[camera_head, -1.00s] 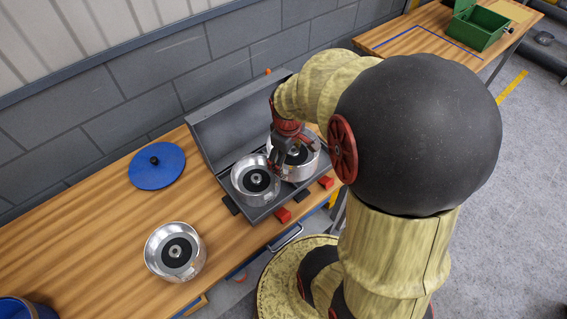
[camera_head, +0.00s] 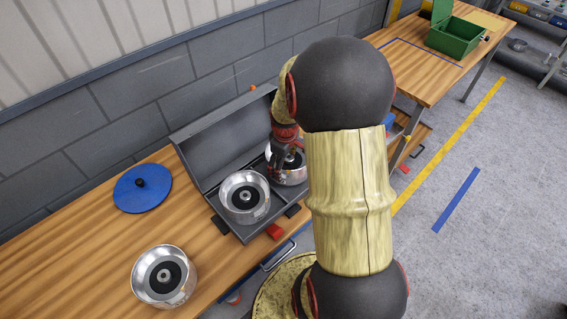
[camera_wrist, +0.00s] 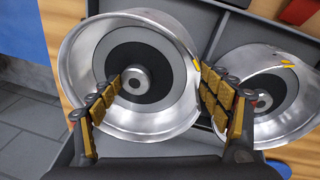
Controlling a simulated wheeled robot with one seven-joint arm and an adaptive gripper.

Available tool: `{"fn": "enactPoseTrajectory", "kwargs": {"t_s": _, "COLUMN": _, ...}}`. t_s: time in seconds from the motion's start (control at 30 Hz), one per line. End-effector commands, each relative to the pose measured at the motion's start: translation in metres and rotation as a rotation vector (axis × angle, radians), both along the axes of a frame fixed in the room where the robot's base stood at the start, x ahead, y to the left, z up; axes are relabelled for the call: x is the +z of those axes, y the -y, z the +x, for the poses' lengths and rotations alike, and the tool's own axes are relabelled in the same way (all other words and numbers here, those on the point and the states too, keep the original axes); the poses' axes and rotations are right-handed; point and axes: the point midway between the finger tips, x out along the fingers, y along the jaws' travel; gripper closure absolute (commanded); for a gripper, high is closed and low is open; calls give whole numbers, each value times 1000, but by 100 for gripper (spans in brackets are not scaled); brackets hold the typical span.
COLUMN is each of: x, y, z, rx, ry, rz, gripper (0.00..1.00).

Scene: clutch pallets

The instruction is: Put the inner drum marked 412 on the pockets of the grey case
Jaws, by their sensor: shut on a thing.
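The open grey case (camera_head: 212,150) stands on the wooden bench with its lid raised towards the wall. My gripper (camera_head: 282,166) is at the right part of the case, shut on a silver drum (camera_head: 292,178) with a dark ring and hub. In the wrist view my gripper (camera_wrist: 160,78) has one finger over the drum (camera_wrist: 75,75) at the left and one by its right rim. I cannot tell whether this drum rests in its pocket or hangs just above. A second drum (camera_head: 263,207) sits in the left part of the case, also in the wrist view (camera_wrist: 300,105). Number 412 is not readable.
A third silver drum (camera_head: 140,272) stands on the bench at front left. A blue round lid (camera_head: 128,195) with a black knob lies behind it. A green box (camera_head: 455,40) stands on another bench at back right.

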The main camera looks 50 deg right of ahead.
Motion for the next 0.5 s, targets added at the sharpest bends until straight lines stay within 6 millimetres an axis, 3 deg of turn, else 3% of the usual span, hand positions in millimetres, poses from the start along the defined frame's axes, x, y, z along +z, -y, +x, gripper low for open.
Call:
{"fn": "enactPoseTrajectory", "kwargs": {"t_s": 0.3, "x": -31, "y": 6, "z": 4, "rx": 0, "ry": 5, "rz": -4, "gripper": 83}}
{"fn": "enactPoseTrajectory", "kwargs": {"t_s": 0.5, "x": -32, "y": 7, "z": 5, "rx": 0, "ry": 8, "rz": -7, "gripper": 83}}
